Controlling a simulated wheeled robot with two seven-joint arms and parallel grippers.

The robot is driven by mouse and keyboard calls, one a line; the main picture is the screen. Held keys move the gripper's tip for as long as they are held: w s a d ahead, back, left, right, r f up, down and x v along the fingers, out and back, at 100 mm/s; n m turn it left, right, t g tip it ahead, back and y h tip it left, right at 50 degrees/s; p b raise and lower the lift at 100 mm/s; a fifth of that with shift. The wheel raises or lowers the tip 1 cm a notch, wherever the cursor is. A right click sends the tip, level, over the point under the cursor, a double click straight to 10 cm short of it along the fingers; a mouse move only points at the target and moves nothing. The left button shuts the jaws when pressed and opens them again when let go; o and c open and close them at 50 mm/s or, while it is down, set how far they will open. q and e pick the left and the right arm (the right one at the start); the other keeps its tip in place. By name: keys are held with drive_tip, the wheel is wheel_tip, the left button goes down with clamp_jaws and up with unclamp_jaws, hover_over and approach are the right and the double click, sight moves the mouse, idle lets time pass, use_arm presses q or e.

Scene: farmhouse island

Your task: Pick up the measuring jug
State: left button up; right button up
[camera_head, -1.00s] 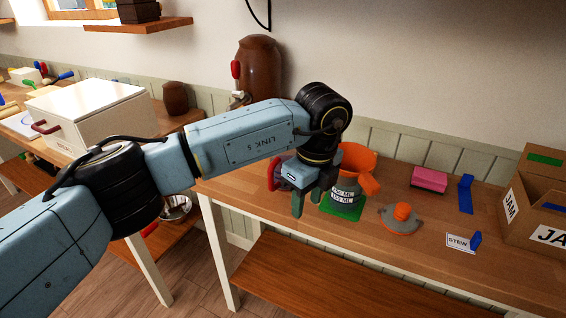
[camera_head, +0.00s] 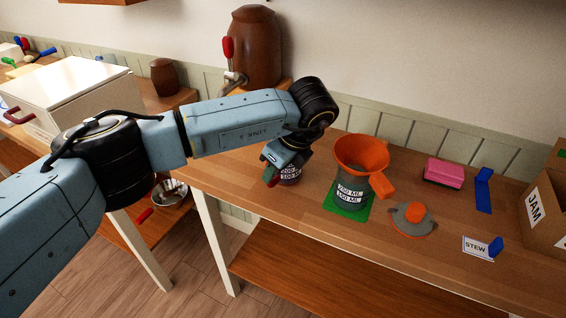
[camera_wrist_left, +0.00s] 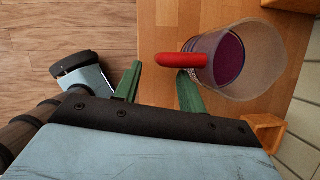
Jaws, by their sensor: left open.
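The measuring jug (camera_wrist_left: 262,55) is clear-walled, with purple contents and a red handle (camera_wrist_left: 180,60). In the wrist view it stands on the wooden counter, right of my left gripper (camera_wrist_left: 158,72). My left gripper is open, with its green fingers at the handle. The handle's end shows across the gap just past the fingertips; I cannot tell whether they touch. In the head view the jug (camera_head: 292,177) is mostly hidden behind my left gripper (camera_head: 271,176), with part of its volume label showing. My right gripper is not in view.
A grey jar (camera_head: 348,192) with an orange funnel (camera_head: 362,152) stands on a green mat right of the jug. Beyond are a grey-and-orange lid (camera_head: 413,217), a pink block (camera_head: 443,172), a STEW card (camera_head: 477,248) and a JAM box (camera_head: 540,215). A brown urn (camera_head: 255,50) stands behind.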

sight(272, 187)
use_arm(q)
drive_tip(key=x, duration=0.4)
drive_tip(key=shift+a, duration=0.1)
drive_tip(key=shift+f, duration=0.2)
drive_tip(key=shift+c, duration=0.3)
drive_tip(key=c, duration=0.7)
clamp_jaws()
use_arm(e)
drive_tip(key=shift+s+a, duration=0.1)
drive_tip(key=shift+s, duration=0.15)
